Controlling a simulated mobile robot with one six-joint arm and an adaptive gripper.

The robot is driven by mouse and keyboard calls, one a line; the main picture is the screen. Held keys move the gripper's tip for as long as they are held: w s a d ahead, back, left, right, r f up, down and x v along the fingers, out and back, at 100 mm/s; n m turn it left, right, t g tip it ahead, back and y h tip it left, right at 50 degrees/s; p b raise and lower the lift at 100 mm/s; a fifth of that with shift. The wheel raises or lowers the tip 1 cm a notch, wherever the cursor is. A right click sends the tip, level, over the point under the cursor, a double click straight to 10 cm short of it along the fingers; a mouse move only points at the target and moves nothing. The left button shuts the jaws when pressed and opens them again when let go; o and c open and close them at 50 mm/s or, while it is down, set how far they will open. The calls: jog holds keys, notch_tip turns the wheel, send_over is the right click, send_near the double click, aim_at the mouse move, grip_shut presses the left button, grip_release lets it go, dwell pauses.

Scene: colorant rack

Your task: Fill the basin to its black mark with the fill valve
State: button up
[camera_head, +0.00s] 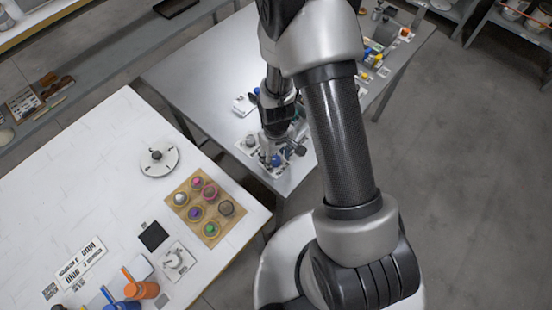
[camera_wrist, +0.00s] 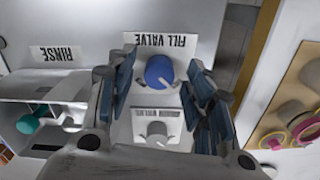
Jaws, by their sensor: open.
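The fill valve has a round blue knob (camera_wrist: 159,71) beside a white FILL VALVE label (camera_wrist: 160,42) in the wrist view. My gripper (camera_wrist: 161,78) is open, with one finger on each side of the knob. Gaps show between the knob and both fingers, so I see no grip on it. In the head view the blue knob (camera_head: 276,160) shows at the tip of my gripper (camera_head: 272,148), near the metal table's front corner. I cannot clearly make out the basin or its black mark; my arm hides part of that table.
A RINSE label (camera_wrist: 57,54) and a teal part (camera_wrist: 30,124) lie left in the wrist view. In the head view, a white table (camera_head: 110,150) at left holds a wooden rack (camera_head: 184,211) of several colour pots and a round white dial (camera_head: 159,158). Open floor lies right.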

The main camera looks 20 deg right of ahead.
jog(key=shift+f, duration=0.4)
jog(key=shift+c, duration=0.3)
jog(key=c, duration=1)
jog(key=shift+m, duration=2)
jog(key=o, duration=1.1)
jog(key=shift+c, duration=0.2)
jog(key=shift+r, duration=0.1)
